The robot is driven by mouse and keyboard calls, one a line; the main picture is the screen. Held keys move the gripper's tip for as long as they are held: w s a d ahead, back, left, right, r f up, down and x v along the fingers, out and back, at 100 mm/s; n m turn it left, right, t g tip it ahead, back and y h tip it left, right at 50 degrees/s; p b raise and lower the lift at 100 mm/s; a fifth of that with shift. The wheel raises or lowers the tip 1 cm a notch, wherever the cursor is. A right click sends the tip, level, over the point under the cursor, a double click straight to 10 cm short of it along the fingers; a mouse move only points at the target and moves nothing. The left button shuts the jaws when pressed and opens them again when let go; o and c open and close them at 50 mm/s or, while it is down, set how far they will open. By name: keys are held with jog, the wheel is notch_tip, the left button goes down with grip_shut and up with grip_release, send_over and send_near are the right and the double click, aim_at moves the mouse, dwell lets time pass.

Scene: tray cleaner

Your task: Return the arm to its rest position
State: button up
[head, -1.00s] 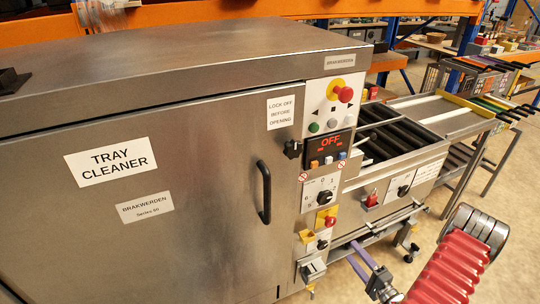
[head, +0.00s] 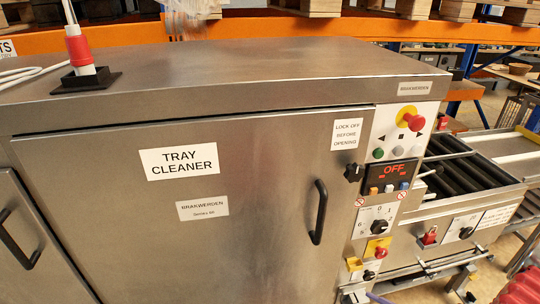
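My arm shows only as a piece of its red ribbed cover (head: 520,287) at the lower right corner of the head view. A small purple tip of my gripper (head: 376,299) shows at the bottom edge, below the control panel. The rest of the gripper is cut off by the frame, so its opening and anything in it are hidden. The steel tray cleaner (head: 110,235) fills most of the view, with its door shut.
The control panel (head: 394,176) has a red stop button (head: 410,115) and a display reading OFF. A black door handle (head: 318,212) sticks out. A roller conveyor (head: 465,165) stands at the right. A red plug (head: 79,50) stands upright on top at the left.

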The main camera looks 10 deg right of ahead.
jog(key=s+a+r+n+g+h, duration=0.2)
jog(key=a+r+n, duration=0.4)
jog(key=r, duration=0.6)
jog(key=s+a+r+n+g+h, duration=0.2)
jog(key=a+r+n+h, duration=0.2)
jog(key=a+r, duration=0.5)
jog(key=s+a+r+n+g+h, duration=0.2)
jog(key=a+r+n, duration=0.6)
jog(key=r, duration=0.8)
jog(key=shift+s+r+n+g+h, duration=0.3)
jog(key=shift+r+n+g+h, duration=0.1)
jog(key=shift+h, duration=0.1)
jog(key=shift+f, duration=0.1)
